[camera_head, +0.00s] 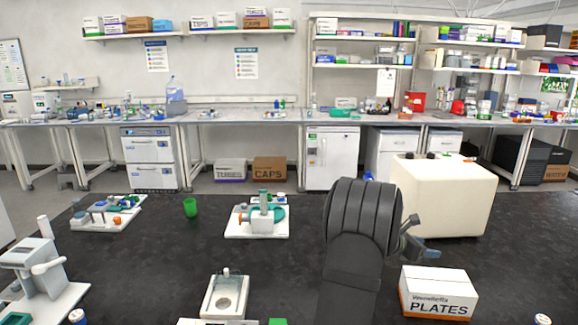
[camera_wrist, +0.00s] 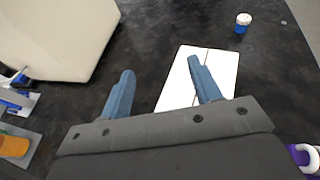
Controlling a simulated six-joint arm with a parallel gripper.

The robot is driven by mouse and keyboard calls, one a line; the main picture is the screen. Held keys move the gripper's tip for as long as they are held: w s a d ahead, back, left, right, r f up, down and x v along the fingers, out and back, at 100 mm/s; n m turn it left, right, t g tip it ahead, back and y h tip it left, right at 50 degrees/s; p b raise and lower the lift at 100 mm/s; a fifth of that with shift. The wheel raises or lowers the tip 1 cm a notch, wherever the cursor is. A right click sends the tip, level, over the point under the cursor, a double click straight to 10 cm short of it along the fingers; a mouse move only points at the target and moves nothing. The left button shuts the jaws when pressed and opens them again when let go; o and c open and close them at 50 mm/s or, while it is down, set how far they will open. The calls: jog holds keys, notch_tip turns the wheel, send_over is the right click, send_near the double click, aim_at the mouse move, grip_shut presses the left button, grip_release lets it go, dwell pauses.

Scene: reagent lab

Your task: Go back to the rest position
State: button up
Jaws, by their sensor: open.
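My gripper (camera_wrist: 160,85) shows in the wrist view with its two blue-grey fingers spread apart and nothing between them. The fingers hang above the dark bench, and the right finger overlaps a white box top. In the head view my gripper (camera_head: 415,245) is partly hidden behind my dark arm, at right of centre. It is in front of the large cream block and above and left of the PLATES box.
The PLATES box (camera_head: 438,293) and the cream block (camera_head: 445,195) stand close on the right. A green cup (camera_head: 190,207) and a white device (camera_head: 260,215) stand farther left. A blue-and-white bottle (camera_wrist: 243,22) stands beyond the box. Dark bench between the left devices is clear.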

jog(key=w+a+n+t, duration=0.1)
jog(key=w+a, duration=0.3)
jog(key=a, duration=1)
jog(key=shift+w+a+y, duration=0.15)
jog(key=shift+a+y, duration=0.1)
jog(key=shift+y, duration=0.15)
